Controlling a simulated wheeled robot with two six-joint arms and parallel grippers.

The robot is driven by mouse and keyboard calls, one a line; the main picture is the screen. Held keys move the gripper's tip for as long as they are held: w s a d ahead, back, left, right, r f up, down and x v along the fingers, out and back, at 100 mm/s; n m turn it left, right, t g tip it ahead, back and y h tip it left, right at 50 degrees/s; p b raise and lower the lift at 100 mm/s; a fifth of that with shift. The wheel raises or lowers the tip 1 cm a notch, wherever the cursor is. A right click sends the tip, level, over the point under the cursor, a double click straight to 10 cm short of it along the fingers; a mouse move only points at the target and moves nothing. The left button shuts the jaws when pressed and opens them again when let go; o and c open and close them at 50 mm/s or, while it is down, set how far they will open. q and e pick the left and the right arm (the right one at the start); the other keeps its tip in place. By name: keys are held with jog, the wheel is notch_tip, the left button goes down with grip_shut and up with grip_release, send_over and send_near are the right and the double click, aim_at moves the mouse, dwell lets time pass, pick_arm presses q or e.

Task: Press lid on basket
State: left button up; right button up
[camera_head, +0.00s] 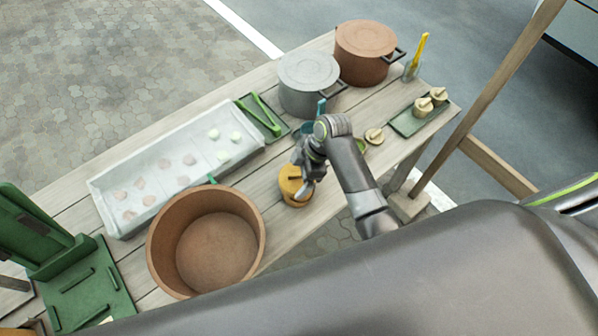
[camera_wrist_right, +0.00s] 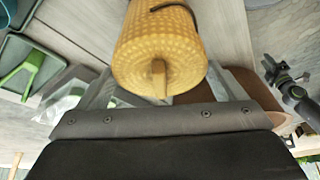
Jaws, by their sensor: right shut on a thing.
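A round yellow woven basket (camera_head: 291,186) stands near the front edge of the table, under my right gripper (camera_head: 304,183). In the right wrist view its woven yellow lid (camera_wrist_right: 188,68) faces the camera, with a tan knob (camera_wrist_right: 158,79) in the middle. The right gripper (camera_wrist_right: 160,88) has its grey fingers on either side of the lid and is shut on it. I cannot make out a gap between lid and basket. A dark curved cord shows on the yellow side. My left gripper (camera_wrist_right: 281,76) shows small at the right of the wrist view; its jaws are unclear.
A large terracotta pot (camera_head: 165,243) is left of the basket, and a pale tray (camera_head: 110,190) lies behind it. Green tongs (camera_head: 258,115), a grey pot (camera_head: 307,100) and a brown pot (camera_head: 362,68) stand farther back. A small green tray (camera_head: 408,123) is right.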

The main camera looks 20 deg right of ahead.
jog(key=shift+f+p, duration=0.35)
jog(key=shift+f, duration=0.1)
dwell(1.0)
jog(key=o, duration=0.7)
jog(key=shift+r, duration=0.15)
jog(key=shift+r+p, duration=2.9)
jog(key=shift+p, duration=0.3)
jog(key=shift+c, duration=0.3)
grip_shut()
